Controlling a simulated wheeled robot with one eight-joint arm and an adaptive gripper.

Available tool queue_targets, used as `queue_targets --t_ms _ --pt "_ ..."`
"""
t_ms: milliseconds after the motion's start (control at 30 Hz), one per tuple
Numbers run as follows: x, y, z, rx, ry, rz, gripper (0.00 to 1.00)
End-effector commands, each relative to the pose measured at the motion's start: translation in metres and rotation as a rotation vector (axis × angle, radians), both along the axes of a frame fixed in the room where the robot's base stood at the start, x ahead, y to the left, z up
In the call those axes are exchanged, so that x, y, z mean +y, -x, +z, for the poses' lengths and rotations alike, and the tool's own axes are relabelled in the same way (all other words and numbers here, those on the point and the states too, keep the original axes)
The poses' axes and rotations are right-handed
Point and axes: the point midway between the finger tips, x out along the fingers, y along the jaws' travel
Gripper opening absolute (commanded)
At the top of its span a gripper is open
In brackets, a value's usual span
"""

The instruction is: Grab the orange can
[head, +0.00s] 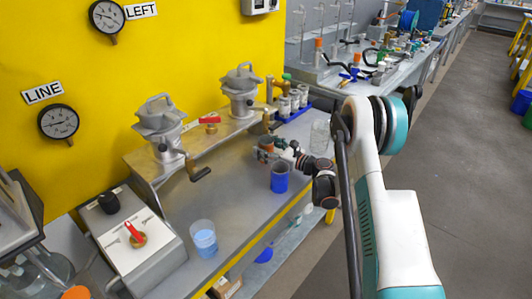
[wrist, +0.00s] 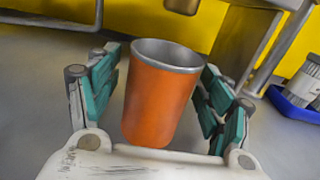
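The orange can (wrist: 158,100) stands open-topped, with a silver rim, on the grey bench in the wrist view. It fills the space between the two teal-padded fingers of my gripper (wrist: 162,100). A narrow gap seems to show on its left side; on the right the finger overlaps its edge, so contact there is unclear. In the head view the can (head: 265,145) is small and partly hidden by my gripper (head: 276,148), just behind a blue cup.
The blue cup (head: 279,177) stands close in front of my gripper. A glass of blue liquid (head: 204,239) is further left. A blue tray (head: 293,108) with several grey cans is behind. Metal fittings (head: 162,128) rise along the yellow wall.

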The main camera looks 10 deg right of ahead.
Motion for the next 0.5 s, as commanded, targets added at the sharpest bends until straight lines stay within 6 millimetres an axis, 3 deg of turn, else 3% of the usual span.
queue_targets --t_ms 33,167,200,500 --pt "0.0001 0.0001 0.0001 0.0 0.0 0.0 0.58" --pt "0.0001 0.0002 0.0 0.0 0.0 0.0 0.28" --pt "0.0001 0.0002 0.0 0.0 0.0 0.0 0.25" --pt "0.0 0.0003 0.0001 0.0 0.0 0.0 0.21"
